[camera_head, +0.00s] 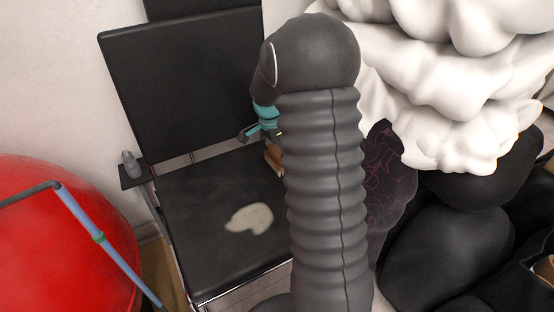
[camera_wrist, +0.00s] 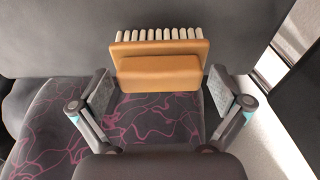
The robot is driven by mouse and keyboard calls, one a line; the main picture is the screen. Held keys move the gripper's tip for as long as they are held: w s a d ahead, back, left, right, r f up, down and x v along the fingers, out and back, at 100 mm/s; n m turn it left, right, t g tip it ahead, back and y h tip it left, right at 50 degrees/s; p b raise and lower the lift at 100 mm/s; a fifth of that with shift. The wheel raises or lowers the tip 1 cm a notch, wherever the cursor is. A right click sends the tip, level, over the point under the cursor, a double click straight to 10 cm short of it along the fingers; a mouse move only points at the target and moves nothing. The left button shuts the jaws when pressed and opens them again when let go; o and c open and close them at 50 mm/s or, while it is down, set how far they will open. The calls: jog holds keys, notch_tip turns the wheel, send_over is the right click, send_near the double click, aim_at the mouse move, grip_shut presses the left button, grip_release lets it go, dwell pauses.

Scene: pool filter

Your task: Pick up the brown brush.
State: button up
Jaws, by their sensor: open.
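The brown brush (camera_wrist: 158,72) shows in the wrist view, with a tan-brown body and a row of pale bristles along its top side. It appears upper-middle, against a dark grey surface. My gripper (camera_wrist: 160,94) is open, its two grey pads apart to the left and right of the brush's lower part. I see no contact between the pads and the brush. In the head view a small part of the brush (camera_head: 274,158) shows at the right of the chair seat, beside my grey arm, which hides the rest. My gripper (camera_head: 258,130) is partly hidden there too.
A black chair (camera_head: 185,85) with a pale patch (camera_head: 250,218) on its seat stands left of my arm. A dark, pink-veined surface (camera_head: 388,175) lies right of it. A red rounded object (camera_head: 60,245) is at left; a lumpy white form (camera_head: 450,80) is upper right.

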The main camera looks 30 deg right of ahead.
jog(key=c, duration=1)
jog(key=shift+c, duration=0.2)
jog(key=shift+r, duration=0.1)
jog(key=shift+r, duration=0.55)
jog(key=r, duration=0.3)
jog(key=shift+s+d+r, duration=0.2)
jog(key=shift+s+d, duration=0.1)
jog(key=shift+d, duration=0.1)
jog(key=s+d+r, duration=0.6)
jog(key=s+d, duration=0.1)
jog(key=d, duration=0.1)
jog(key=shift+r, duration=0.2)
jog(key=shift+w+d, duration=0.1)
